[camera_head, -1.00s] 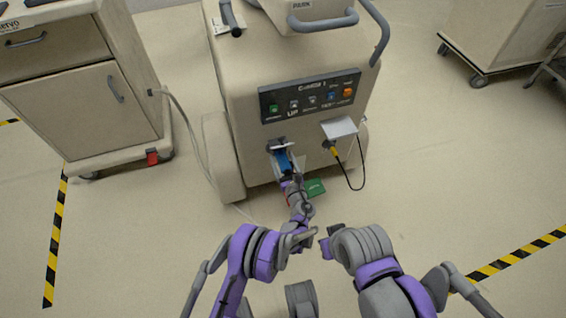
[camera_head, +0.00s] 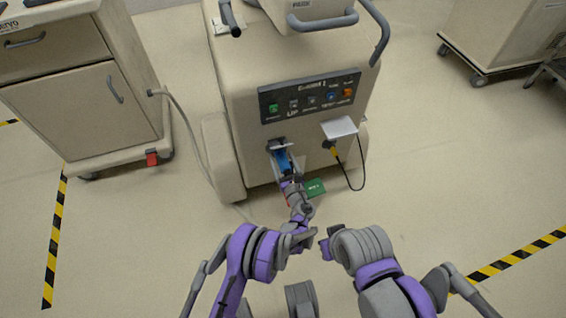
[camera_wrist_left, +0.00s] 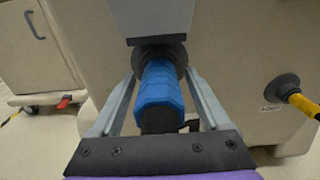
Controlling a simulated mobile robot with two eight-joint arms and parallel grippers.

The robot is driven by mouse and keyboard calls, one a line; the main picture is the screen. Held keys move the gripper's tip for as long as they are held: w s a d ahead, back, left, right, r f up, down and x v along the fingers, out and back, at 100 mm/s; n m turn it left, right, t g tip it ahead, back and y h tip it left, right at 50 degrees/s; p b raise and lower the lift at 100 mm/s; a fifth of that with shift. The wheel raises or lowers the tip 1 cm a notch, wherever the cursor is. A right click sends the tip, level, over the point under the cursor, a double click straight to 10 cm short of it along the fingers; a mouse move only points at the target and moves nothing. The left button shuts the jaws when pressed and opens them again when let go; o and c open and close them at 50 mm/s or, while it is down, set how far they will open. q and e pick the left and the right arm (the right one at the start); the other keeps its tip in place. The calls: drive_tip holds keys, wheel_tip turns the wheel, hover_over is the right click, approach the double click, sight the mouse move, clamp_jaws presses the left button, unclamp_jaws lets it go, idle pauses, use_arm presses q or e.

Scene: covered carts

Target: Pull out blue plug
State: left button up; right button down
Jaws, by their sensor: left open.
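The blue plug (camera_head: 283,161) sits at a dark round socket on the front of the beige covered cart (camera_head: 235,75), below a raised grey flap (camera_head: 280,146). In the left wrist view the blue plug (camera_wrist_left: 160,88) meets the dark socket (camera_wrist_left: 160,54), with a black part at its near end. My left gripper (camera_head: 284,166) is open around the plug. In the left wrist view its fingers (camera_wrist_left: 160,80) stand on either side of the plug, with gaps visible. My right arm is folded at the lower right; its gripper does not show.
A yellow plug (camera_head: 333,151) with a black cable is to the right, under another raised flap (camera_head: 340,128). A green item (camera_head: 315,188) lies low beside my left wrist. A drawer cabinet (camera_head: 85,110) stands at left with a cable running from it.

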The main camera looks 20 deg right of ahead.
sight(287, 174)
use_arm(q)
drive_tip(key=shift+w+a, duration=0.2)
drive_tip(key=shift+a, duration=0.05)
clamp_jaws()
idle(0.5)
drive_tip(key=shift+s, duration=0.2)
drive_tip(key=shift+s+d, duration=0.15)
drive_tip(key=shift+s, duration=1.35)
drive_tip(key=shift+s+d, duration=0.1)
drive_tip(key=shift+s, duration=1.35)
